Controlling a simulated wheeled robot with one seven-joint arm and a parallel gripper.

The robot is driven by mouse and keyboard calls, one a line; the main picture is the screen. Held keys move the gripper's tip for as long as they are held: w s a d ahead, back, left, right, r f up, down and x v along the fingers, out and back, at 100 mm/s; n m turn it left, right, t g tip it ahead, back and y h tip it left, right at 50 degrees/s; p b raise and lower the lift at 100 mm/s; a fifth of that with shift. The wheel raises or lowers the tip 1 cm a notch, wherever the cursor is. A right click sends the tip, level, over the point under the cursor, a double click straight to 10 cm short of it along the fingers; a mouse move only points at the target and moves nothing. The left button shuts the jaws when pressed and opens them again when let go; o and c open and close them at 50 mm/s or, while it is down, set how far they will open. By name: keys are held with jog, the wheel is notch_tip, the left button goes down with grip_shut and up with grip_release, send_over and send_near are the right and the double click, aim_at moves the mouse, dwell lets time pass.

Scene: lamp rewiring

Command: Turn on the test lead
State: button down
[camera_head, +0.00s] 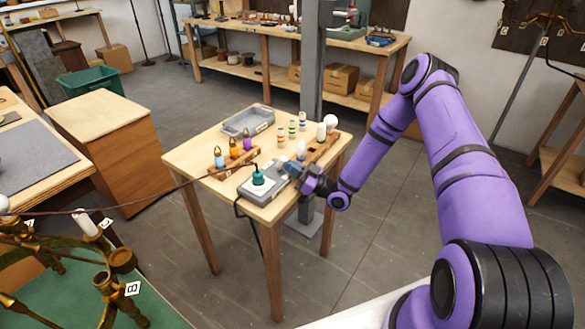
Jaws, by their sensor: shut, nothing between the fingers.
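The test lead appears to be the grey box (277,185) near the front of the small wooden table, with a green plug or holder (258,178) on it. A dark cable runs left from the green part to the brass lamp fixture (105,285). Another black cable hangs over the table's front edge. My gripper (291,171) is shut and empty at the right end of the grey box, low over it. Whether the fingertips touch the box or a switch cannot be told; the gripper hides that end.
On the small table (203,151) are a grey tray (238,125), a wooden rack (222,174) with blue, orange and purple pieces, several small bottles, and another rack (322,148) with white bulbs. A wooden cabinet (115,150) stands left. A grey post rises behind.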

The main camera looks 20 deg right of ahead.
aim_at(285, 158)
jog(key=shift+w+r, duration=0.1)
jog(key=shift+r, duration=0.05)
jog(key=shift+w+a+r+m+g+h, duration=0.2)
jog(key=shift+w+r+m+g+h, duration=0.15)
jog(key=shift+g+h, duration=0.4)
jog(key=shift+w+a+r+m+g+h, duration=0.1)
jog(key=shift+a+r+m+g+h, duration=0.1)
jog(key=shift+g+h, duration=0.35)
jog(key=shift+w+a+r+m+g+h, duration=0.1)
jog(key=shift+r+g+h, duration=0.15)
jog(key=shift+h, duration=0.35)
jog(key=shift+w+a+r+g+h, duration=0.25)
jog(key=shift+w+a+g+h, duration=0.05)
jog(key=shift+w+g+h, duration=0.2)
jog(key=shift+f, duration=0.1)
